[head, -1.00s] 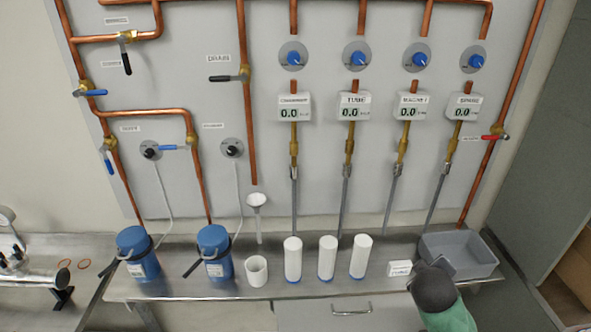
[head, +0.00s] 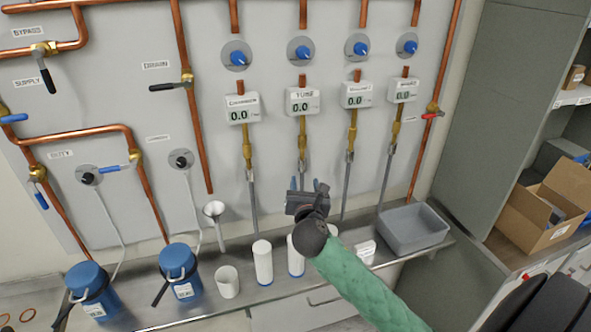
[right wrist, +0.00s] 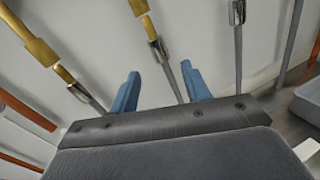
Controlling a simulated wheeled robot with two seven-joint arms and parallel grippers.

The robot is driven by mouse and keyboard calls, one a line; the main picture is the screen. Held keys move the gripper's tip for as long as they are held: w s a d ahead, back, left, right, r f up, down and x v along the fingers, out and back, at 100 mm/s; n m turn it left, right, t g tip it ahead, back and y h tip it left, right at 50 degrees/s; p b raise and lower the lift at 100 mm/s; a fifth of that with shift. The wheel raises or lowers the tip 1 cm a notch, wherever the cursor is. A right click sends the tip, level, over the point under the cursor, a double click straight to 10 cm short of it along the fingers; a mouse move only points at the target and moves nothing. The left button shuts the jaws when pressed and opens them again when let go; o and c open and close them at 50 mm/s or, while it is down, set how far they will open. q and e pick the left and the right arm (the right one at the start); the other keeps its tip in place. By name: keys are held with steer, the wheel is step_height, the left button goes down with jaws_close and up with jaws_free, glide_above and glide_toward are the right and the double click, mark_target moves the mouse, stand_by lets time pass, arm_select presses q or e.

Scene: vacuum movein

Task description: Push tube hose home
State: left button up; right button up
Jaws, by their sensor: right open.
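The tube hose hangs grey and straight below the panel box labelled TUBE (head: 303,101). A brass fitting (head: 302,135) runs down from that box to a metal hose end (head: 301,166). In the right wrist view the metal hose end (right wrist: 157,49) meets the brass above, and the grey hose (right wrist: 173,82) passes between my blue fingertips. Whether the hose end is fully seated cannot be told. My right gripper (head: 305,184) is open just below the hose end; it also shows in the right wrist view (right wrist: 162,87). Neither finger visibly touches the hose. My left gripper is not in view.
Similar hoses hang on either side, the left one (head: 252,195) and the right one (head: 347,188). White cylinders (head: 262,262), blue canisters (head: 181,270) and a grey bin (head: 413,229) stand on the metal bench below. A grey cabinet (head: 480,120) stands at right.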

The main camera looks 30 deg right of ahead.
mark_target(302, 167)
steer(key=shift+n, duration=0.9)
steer(key=p+x, duration=0.3)
steer(key=x, duration=0.3)
steer(key=shift+w+r, duration=0.15)
steer(key=shift+x, duration=0.8)
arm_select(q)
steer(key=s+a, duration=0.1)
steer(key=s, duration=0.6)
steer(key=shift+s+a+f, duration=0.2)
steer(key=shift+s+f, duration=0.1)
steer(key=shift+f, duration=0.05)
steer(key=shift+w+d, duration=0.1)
arm_select(e)
jaws_close()
